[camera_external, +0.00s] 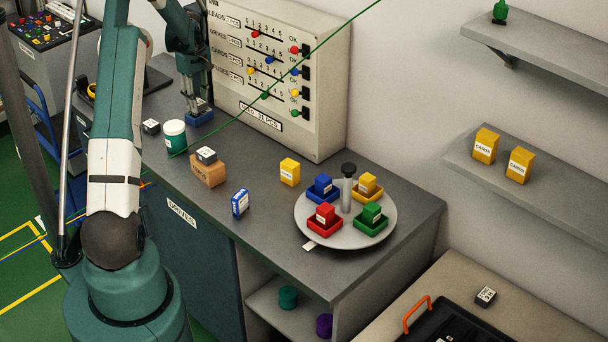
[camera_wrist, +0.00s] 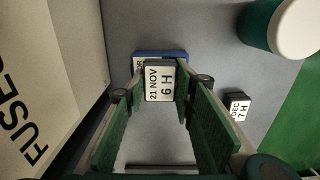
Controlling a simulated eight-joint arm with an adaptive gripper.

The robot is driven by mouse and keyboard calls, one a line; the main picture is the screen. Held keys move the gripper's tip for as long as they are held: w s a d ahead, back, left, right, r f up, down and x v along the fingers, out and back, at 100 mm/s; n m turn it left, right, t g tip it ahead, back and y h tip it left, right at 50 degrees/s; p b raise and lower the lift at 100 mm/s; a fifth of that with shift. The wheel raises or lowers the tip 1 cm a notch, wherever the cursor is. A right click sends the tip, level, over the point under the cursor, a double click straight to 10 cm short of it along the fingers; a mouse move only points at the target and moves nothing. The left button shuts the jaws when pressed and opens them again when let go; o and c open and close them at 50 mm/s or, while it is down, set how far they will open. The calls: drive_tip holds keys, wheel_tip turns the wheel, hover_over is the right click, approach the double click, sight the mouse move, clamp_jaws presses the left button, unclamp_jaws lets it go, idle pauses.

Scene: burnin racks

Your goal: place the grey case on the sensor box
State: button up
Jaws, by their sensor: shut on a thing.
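My gripper (camera_external: 195,98) is at the back of the counter, pointing down, close to the panel. In the wrist view my gripper (camera_wrist: 163,88) is shut on a small dark grey case (camera_wrist: 160,81) with a white label reading "21 NOV 6 H". A blue box (camera_wrist: 182,55) shows directly behind the case; the blue box also shows in the external view (camera_external: 200,118), under the fingertips. I cannot tell whether case and blue box touch. I cannot read a "sensor" label on any box. A brown box (camera_external: 208,172) carries another dark, white-labelled case (camera_external: 206,154).
A dark case (camera_external: 151,126) and a white-lidded green jar (camera_external: 175,136) stand nearby. The slider panel (camera_external: 325,110) rises beside my gripper. A yellow box (camera_external: 290,171), blue box (camera_external: 240,203) and round turntable (camera_external: 345,238) with coloured trays are to the right.

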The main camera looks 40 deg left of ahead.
drive_tip(key=shift+f, duration=0.45)
drive_tip(key=shift+f, duration=0.2)
drive_tip(key=o, duration=0.9)
drive_tip(key=shift+r, duration=0.15)
wheel_tip(320, 180, up, 12)
drive_tip(key=shift+r, duration=0.1)
idle(0.6)
idle(0.3)
